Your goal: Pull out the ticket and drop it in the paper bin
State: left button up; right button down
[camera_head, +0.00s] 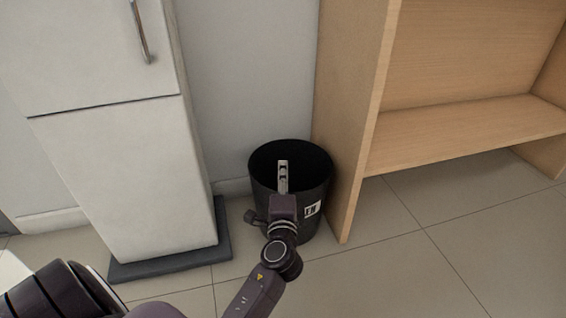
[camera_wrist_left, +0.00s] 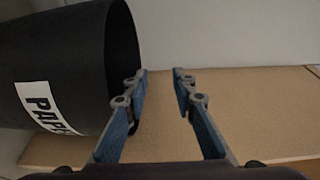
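The paper bin (camera_head: 262,200) is a black round bin on the floor, between the white cabinet and the wooden unit. It stands upright, and its white label is partly visible. In the left wrist view the bin (camera_wrist_left: 62,60) fills the left side, with the label reading "PAP" and more. My left gripper (camera_head: 283,167) shows over the bin's opening in the head view. In the wrist view its two fingers (camera_wrist_left: 160,75) are apart with nothing between them. I see no ticket in either view. My right gripper is out of view.
A white cabinet (camera_head: 150,180) on a dark plinth (camera_head: 170,264) stands left of the bin. A wooden unit (camera_head: 350,120) with a low shelf (camera_head: 460,132) stands close on its right. A pale wall (camera_head: 245,80) is behind. Tiled floor (camera_head: 420,275) is clear at the front right.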

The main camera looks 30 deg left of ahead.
pick_arm(q)
jog(key=v, duration=0.3)
jog(key=shift+s+d, duration=0.25)
jog(key=shift+s, duration=0.1)
